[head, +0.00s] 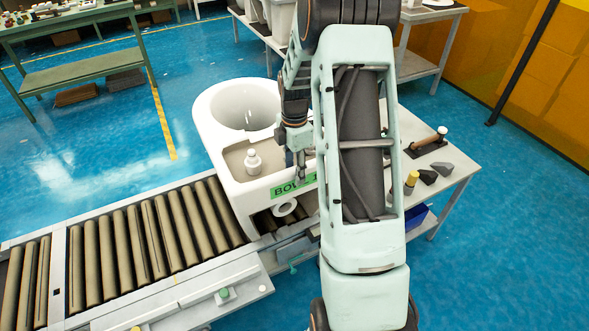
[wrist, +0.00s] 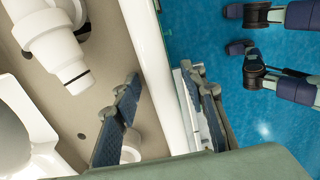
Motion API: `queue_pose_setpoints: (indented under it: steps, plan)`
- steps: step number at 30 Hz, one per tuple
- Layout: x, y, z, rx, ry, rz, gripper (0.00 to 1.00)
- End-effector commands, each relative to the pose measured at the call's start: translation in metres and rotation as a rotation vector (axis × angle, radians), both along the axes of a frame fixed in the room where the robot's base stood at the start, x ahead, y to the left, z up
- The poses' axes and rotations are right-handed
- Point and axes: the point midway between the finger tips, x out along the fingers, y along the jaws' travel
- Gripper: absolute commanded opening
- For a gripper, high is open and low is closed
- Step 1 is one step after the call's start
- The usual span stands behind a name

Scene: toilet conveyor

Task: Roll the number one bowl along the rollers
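The white toilet bowl (head: 213,124) stands at the right end of the roller conveyor (head: 140,240). A green label (head: 285,189) on its near side begins "BO"; the rest, including any number, is hidden by my arm. My gripper (head: 301,170) is at the bowl's right rear edge, pointing down and partly hidden by the arm. In the wrist view my gripper (wrist: 165,115) has its two dark blue fingers apart, one on each side of the bowl's white wall (wrist: 150,50). A gap shows between the left finger and the wall; right-side contact is unclear.
A white fitting (head: 253,162) stands on the bowl's rear deck. The rollers left of the bowl are clear. A green bench (head: 85,70) stands at the far left.

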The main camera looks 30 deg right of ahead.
Motion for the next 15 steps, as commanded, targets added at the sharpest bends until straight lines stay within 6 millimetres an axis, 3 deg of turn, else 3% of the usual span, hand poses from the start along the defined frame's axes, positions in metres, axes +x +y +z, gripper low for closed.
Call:
queue_pose_setpoints:
  steps: [1, 10, 15]
  plan:
    - [0.0000, -0.0001, 0.0002, 0.000, 0.000, 0.000, 0.33]
    - [0.0001, -0.0001, 0.0004, 0.000, 0.000, 0.000, 0.00]
    - [0.0001, -0.0001, 0.0006, 0.000, 0.000, 0.000, 0.00]
